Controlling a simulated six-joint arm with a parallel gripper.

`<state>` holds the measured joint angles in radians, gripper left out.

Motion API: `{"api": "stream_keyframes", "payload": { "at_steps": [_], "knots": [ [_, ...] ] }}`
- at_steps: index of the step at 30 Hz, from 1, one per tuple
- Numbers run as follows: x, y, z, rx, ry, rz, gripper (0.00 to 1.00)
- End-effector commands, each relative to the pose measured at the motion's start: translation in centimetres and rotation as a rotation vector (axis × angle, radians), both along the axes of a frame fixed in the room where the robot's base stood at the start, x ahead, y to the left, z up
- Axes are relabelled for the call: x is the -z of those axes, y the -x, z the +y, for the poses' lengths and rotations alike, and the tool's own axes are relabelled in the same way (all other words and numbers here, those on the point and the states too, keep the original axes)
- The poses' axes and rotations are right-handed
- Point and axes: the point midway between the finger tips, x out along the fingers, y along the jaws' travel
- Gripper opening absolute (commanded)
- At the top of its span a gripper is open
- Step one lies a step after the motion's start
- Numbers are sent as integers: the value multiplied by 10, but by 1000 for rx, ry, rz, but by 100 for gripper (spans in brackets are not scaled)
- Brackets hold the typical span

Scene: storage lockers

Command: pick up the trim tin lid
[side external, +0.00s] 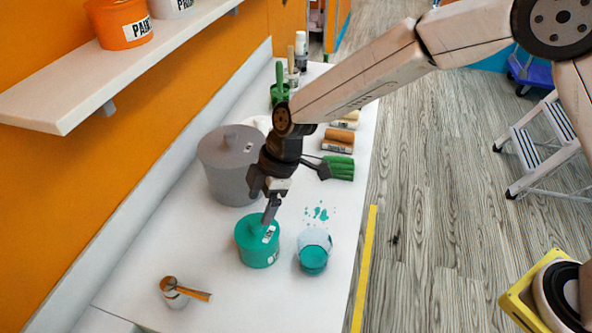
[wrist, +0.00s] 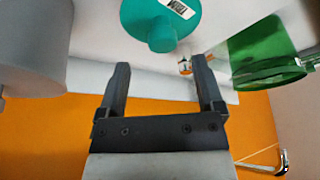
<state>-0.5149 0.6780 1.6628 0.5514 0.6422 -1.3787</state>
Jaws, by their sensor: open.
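The trim tin lid (side external: 249,232) is teal and sits on the teal tin (side external: 259,256) on the white counter. In the wrist view the lid (wrist: 135,14) shows at the top centre with its round knob and a white label reading TRIM. My gripper (side external: 264,203) hangs just above the tin in the side view and partly covers the lid. In the wrist view my gripper (wrist: 160,66) is open, its two fingers apart and nothing between them. The knob lies beyond the fingertips, roughly in line with the gap.
A large grey lidded pot (side external: 226,178) stands close behind the tin. A clear cup with teal paint (side external: 314,252) stands to its right. A shelf (side external: 130,78) overhangs the left.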

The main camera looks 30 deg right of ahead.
Motion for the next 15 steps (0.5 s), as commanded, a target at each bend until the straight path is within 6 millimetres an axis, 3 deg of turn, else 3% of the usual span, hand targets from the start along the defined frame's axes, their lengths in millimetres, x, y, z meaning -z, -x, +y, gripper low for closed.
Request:
{"api": "stream_keyframes", "payload": {
  "at_steps": [5, 15],
  "knots": [
    [7, 1, 2, 0, 1, 1, 86],
    [40, 2, 15, 0, 2, 1, 86]
  ]
}}
